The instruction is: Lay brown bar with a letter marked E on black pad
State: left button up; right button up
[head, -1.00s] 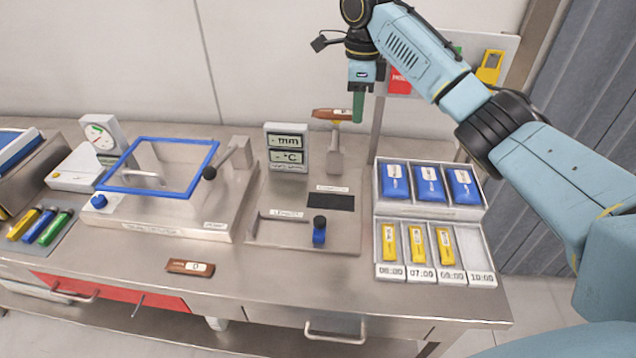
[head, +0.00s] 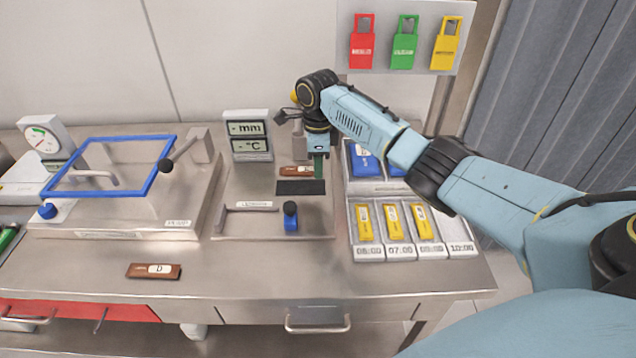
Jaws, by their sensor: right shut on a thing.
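My right gripper (head: 318,172) is shut on the right end of a brown bar (head: 295,171) with a pale label. The bar lies level, just behind the black pad (head: 301,187) in the head view. Its letter is too small to read, and I cannot tell how high it is above the plate. The pad is a flat black rectangle and looks bare. A second brown bar (head: 153,271), marked D, lies on the bench front at left. My left gripper is not in view.
A metal plate (head: 240,221) carries the pad, a blue-and-black knob (head: 291,217) and a mm/°C display (head: 247,135). A blue-framed vacuum box (head: 110,165) stands left. A white rack (head: 437,235) with yellow and blue packs stands right. The bench front is mostly clear.

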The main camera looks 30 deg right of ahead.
aim_at(318, 191)
jog(key=shift+f, duration=0.9)
notch_tip(318, 191, down, 3)
jog(key=shift+f+b, duration=0.2)
jog(key=shift+b, duration=0.2)
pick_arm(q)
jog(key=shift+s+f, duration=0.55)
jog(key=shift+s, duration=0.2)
pick_arm(e)
jog(key=shift+f, duration=0.4)
jog(key=o, duration=1)
jog(key=shift+f, duration=0.1)
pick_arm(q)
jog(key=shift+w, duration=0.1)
pick_arm(e)
jog(key=shift+o, duration=0.2)
notch_tip(318, 191, up, 12)
jog(key=shift+r+p, duration=0.15)
jog(key=shift+p, duration=0.65)
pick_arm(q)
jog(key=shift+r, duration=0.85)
